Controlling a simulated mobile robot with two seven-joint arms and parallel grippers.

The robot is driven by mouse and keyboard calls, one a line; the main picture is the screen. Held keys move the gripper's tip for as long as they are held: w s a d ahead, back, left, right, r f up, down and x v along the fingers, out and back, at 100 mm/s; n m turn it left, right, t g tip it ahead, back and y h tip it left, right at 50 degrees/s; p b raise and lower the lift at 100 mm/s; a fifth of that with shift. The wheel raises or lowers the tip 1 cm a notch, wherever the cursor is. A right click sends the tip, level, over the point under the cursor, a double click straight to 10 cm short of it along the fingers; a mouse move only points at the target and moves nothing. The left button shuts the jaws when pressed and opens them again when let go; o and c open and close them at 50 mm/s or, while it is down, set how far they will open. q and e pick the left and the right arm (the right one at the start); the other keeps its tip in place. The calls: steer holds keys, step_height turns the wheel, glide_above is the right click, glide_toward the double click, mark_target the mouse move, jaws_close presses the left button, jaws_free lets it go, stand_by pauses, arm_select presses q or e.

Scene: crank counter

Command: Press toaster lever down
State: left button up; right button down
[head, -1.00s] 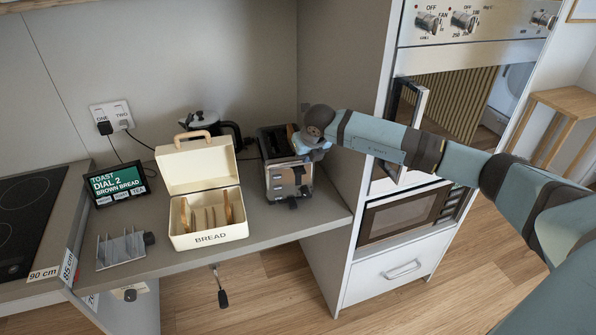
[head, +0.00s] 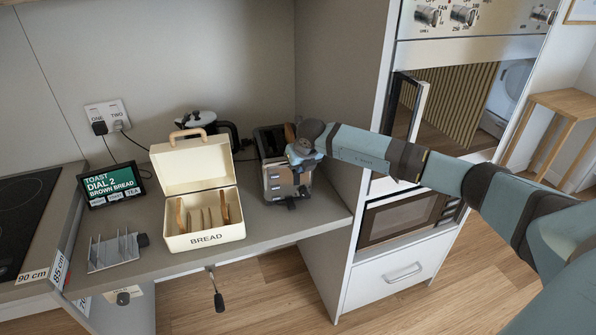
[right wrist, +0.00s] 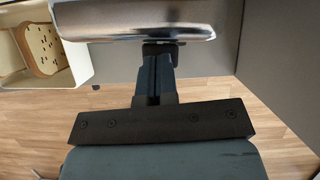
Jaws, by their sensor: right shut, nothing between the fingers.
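The silver and black toaster (head: 277,181) stands on the counter near the right side wall, with a slice of bread showing in its top. Dark knobs show low on its front; I cannot tell which is the lever. My right gripper is over the toaster's front end in the head view, its fingertips hidden there. In the right wrist view, the right gripper (right wrist: 158,72) is shut and empty. Its fingertips are just below the toaster's shiny edge (right wrist: 135,22), close to a small dark part; contact is unclear. My left gripper is out of view.
A cream bread box (head: 203,240) stands open left of the toaster, with a kettle (head: 196,119) behind. A toast rack (head: 113,252) and a screen reading "TOAST DIAL 2 BROWN BREAD" (head: 111,186) are further left. A tall oven cabinet (head: 385,235) stands to the right.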

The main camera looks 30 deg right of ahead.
steer(key=s+f+b, duration=0.2)
steer(key=f, duration=0.1)
steer(key=s+f+b, duration=0.1)
steer(key=shift+a+f, duration=0.25)
steer(key=shift+f, duration=0.1)
stand_by(0.7)
steer(key=b+v, duration=0.1)
steer(key=v, duration=1.3)
steer(key=shift+b, duration=0.4)
